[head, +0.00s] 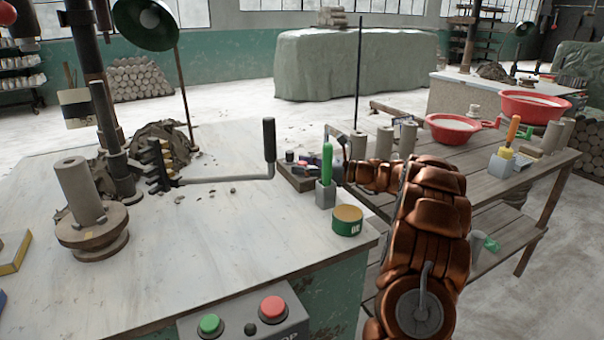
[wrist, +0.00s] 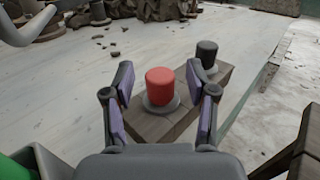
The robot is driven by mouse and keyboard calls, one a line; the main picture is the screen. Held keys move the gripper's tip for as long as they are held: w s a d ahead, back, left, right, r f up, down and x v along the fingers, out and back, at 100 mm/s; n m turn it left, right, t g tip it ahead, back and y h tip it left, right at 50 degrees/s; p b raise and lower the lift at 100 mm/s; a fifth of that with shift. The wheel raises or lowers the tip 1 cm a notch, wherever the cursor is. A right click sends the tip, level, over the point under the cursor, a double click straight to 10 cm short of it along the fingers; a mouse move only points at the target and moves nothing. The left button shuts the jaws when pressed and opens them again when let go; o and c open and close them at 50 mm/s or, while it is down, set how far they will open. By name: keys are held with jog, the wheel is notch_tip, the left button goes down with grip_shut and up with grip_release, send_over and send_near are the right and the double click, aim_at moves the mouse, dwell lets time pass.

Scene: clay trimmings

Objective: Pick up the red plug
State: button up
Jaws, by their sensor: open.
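The red plug (wrist: 160,87) is a short red cylinder standing upright in a grey ring on a wooden block (wrist: 170,124). A black plug (wrist: 207,52) stands in a similar ring farther along the block. My gripper (wrist: 166,77) is open and empty. In the wrist view its two fingers appear to the left and right of the red plug, with visible gaps to both. In the head view my gripper (head: 322,168) is over the wooden block (head: 297,180) at the table's right side and hides part of it; the red plug is hard to make out there.
A green-handled tool in a grey holder (head: 326,192) and a yellow-rimmed tin (head: 347,219) stand close to my gripper. A long crank lever with a black handle (head: 269,140) lies left of the block. The pale tabletop (head: 210,240) has free room.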

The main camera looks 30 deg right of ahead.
jog(key=shift+w+a, duration=0.1)
jog(key=shift+w, duration=0.05)
grip_shut()
dwell(0.4)
